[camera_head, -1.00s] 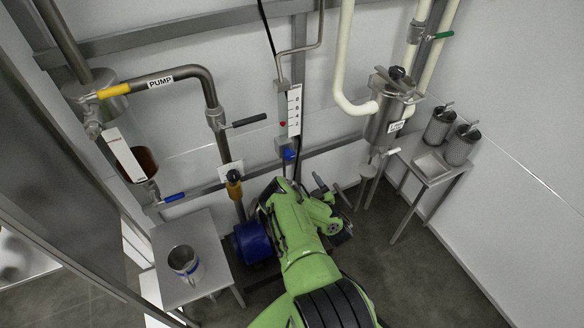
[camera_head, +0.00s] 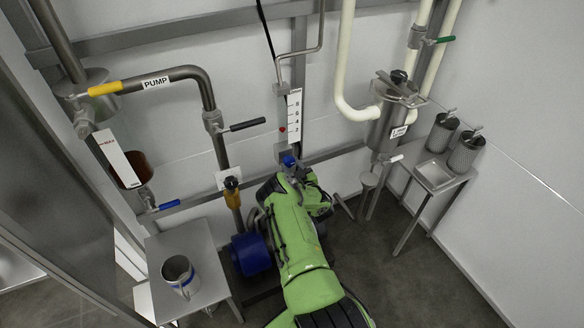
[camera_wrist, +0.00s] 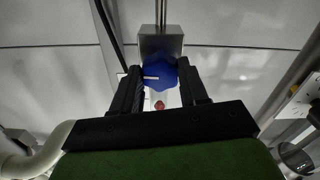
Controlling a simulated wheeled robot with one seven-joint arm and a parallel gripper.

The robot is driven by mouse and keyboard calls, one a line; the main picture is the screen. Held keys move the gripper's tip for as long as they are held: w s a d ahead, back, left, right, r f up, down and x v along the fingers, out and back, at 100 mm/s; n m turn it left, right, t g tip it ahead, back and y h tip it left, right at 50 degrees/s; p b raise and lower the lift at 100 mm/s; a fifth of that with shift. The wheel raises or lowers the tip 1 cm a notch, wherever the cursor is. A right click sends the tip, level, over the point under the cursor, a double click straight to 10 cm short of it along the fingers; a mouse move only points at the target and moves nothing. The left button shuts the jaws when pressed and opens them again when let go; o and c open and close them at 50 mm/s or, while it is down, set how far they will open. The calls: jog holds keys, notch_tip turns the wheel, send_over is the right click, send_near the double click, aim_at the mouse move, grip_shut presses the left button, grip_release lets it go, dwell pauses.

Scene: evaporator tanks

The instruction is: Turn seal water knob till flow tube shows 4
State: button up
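The blue seal water knob (camera_head: 289,161) sits below the flow tube scale (camera_head: 294,112) on the back wall. A red float (camera_head: 283,129) shows beside the lowest numbers of the scale, near the 2. In the wrist view the blue knob (camera_wrist: 160,74) with a white pointer mark lies between the two black fingers of my gripper (camera_wrist: 160,80). The fingers stand apart on either side of it; firm contact cannot be made out. In the head view my green arm reaches up to the knob and hides most of the gripper.
A pipe labelled PUMP with a yellow handle (camera_head: 105,89) and a black handle (camera_head: 247,125) is at left. A small table (camera_head: 205,300) with a metal jug stands left. A strainer vessel (camera_head: 388,125) and another table (camera_head: 440,183) stand right. Floor on the right is clear.

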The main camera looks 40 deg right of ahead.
jog(key=c, duration=0.5)
jog(key=shift+r+m+p, duration=0.2)
jog(key=shift+m+p, duration=0.9)
jog(key=shift+m, duration=0.1)
jog(key=shift+m+p, duration=0.5)
jog(key=shift+m, duration=0.3)
jog(key=shift+f+m, duration=0.25)
jog(key=shift+m, duration=0.55)
jog(key=o, duration=1)
jog(key=shift+o, duration=0.2)
jog(key=p+v, duration=0.8)
jog(key=v, duration=0.7)
jog(key=shift+s+a, duration=0.25)
jog(key=shift+s, duration=0.1)
